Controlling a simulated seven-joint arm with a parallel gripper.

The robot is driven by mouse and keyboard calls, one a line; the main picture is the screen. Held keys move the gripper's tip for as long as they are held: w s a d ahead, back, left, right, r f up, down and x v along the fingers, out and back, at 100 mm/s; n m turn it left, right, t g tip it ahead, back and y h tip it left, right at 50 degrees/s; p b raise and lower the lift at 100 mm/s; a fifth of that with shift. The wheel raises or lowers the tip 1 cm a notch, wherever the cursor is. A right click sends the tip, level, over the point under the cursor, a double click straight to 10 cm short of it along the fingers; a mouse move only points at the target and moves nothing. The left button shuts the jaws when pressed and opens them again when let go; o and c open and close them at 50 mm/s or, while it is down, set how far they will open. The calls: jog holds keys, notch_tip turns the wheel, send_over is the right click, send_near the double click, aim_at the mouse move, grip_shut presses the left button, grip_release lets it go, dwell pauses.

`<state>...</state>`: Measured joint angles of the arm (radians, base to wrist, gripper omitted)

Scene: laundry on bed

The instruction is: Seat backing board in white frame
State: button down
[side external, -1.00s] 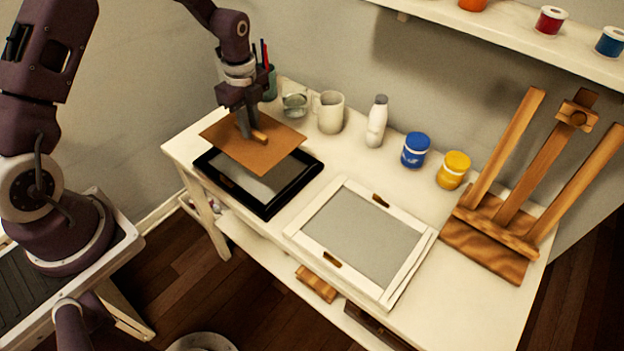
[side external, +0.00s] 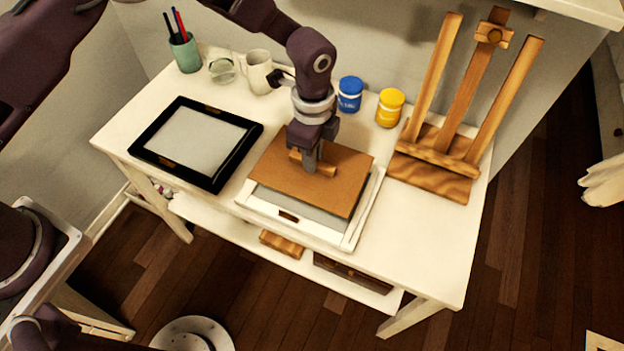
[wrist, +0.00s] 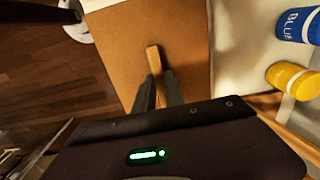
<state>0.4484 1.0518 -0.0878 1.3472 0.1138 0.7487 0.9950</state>
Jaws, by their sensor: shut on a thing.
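The brown backing board (side external: 338,192) has a wooden grip bar (side external: 324,169) on its top. My gripper (side external: 310,168) is shut on this bar and holds the board over the white frame (side external: 295,228). In the side view the board covers the far part of the frame, and the frame's near side and a strip of grey panel show. The board looks raised above the frame; the exact gap cannot be told. The wrist view shows the fingers on the bar (wrist: 154,62) and the board (wrist: 125,50) below.
A black frame (side external: 160,172) with a grey panel lies at left. Blue (side external: 350,93) and yellow (side external: 390,107) paint jars, a mug (side external: 258,72) and a pen cup (side external: 185,54) stand along the back. A wooden easel (side external: 430,165) stands at right. The front right tabletop is clear.

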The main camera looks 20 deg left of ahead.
aim_at(312, 176)
notch_tip(312, 176, down, 7)
jog(key=shift+f, duration=0.1)
jog(key=c, duration=1.4)
grip_release()
jog(key=shift+f, duration=0.1)
notch_tip(312, 176, up, 12)
jog(key=shift+r, duration=0.2)
